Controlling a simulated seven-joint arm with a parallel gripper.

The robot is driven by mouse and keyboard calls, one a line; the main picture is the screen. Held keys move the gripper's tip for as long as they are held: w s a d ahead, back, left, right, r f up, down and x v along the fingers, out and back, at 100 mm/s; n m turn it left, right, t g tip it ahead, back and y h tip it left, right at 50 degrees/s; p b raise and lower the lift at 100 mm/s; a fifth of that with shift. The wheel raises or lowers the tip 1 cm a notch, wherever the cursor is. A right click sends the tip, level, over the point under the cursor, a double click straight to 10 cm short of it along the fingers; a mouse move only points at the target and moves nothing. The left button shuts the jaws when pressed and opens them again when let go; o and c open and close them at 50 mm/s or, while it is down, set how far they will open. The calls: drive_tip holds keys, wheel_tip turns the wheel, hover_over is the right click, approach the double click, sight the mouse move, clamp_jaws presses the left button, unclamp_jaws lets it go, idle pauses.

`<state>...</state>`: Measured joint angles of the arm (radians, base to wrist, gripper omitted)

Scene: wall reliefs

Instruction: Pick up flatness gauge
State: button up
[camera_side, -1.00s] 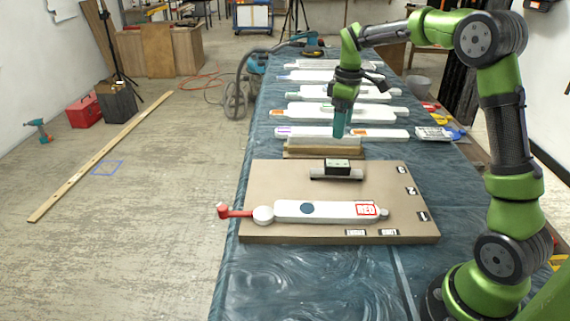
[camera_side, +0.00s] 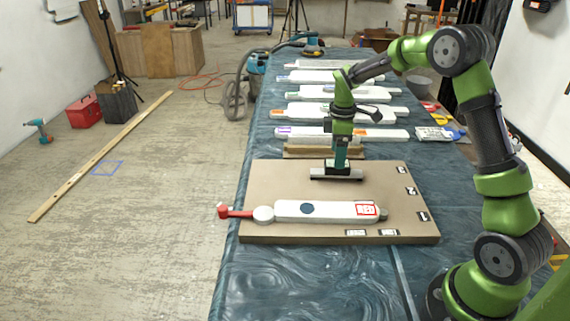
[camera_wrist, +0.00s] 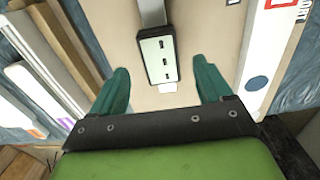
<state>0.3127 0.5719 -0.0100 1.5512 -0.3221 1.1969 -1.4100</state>
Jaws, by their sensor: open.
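The flatness gauge (camera_side: 325,175) lies on the brown board (camera_side: 285,180). It is a long grey bar with a dark block on it, and my gripper hides most of the block in the side view. In the wrist view the gauge's block (camera_wrist: 158,60) shows a pale top with dark slots, and part of the grey bar shows beyond it. My gripper (camera_side: 340,163) is low over the gauge, fingers pointing down. In the wrist view my gripper (camera_wrist: 161,66) is open, with one teal finger on each side of the block and gaps visible between.
A white relief piece (camera_side: 335,210) with a red label and a red-tipped arm lies on the front of the board. Several white pieces lie in rows farther back on the blue-covered table (camera_side: 275,280). A wooden strip (camera_side: 300,152) lies just behind the board.

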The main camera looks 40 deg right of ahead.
drive_tip(key=shift+s+f, duration=0.1)
drive_tip(key=shift+f, duration=2.65)
drive_tip(key=c, duration=1.1)
drive_tip(key=shift+r, duration=0.2)
drive_tip(key=shift+c, duration=0.2)
